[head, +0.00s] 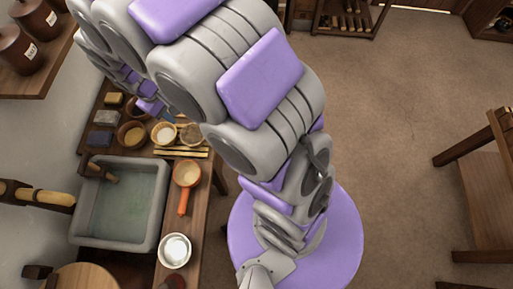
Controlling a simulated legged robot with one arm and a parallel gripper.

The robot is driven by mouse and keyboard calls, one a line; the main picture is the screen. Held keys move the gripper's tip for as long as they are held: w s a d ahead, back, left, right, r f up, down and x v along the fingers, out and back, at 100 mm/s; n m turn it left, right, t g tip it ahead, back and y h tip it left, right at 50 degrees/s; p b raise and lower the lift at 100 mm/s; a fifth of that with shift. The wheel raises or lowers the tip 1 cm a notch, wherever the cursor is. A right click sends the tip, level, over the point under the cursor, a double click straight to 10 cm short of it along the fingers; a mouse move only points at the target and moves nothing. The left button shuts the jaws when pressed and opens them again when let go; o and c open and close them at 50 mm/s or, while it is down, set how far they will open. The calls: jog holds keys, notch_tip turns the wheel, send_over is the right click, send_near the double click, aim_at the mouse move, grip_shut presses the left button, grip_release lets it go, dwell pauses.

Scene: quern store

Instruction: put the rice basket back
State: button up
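I cannot make out a rice basket for certain in the head view. Small round vessels stand on the wooden counter (201,215): a brown bowl (131,134), a bowl with white contents (164,134) and one with brownish contents (190,134). What they hold is too small to tell. My purple and grey arm crosses the middle of the view and reaches down toward the far end of the counter. My gripper (160,110) seems to be at its far end, just beyond the bowls. It is small and partly hidden, so its fingers and any held thing are unclear.
A grey sink (158,220) with water is set in the counter. An orange-handled ladle or pan (186,183) and a white bowl (175,250) sit beside it. Lidded brown jars (38,18) stand on a shelf at upper left. A wooden bench (485,185) stands right; the floor between is clear.

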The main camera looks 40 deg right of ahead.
jog(key=s+d+r+m, duration=0.1)
jog(key=s+d+r, duration=0.2)
jog(key=s, duration=0.6)
jog(key=s+d+r+m+g+y, duration=0.1)
jog(key=s+d+r+m, duration=0.1)
jog(key=s, duration=0.7)
jog(key=s+d+r+m, duration=0.1)
jog(key=s+d+r, duration=0.3)
jog(key=s, duration=0.5)
jog(key=shift+d+r+m+g+y, duration=0.2)
jog(key=shift+r+m+g+y, duration=0.2)
jog(key=shift+r, duration=0.35)
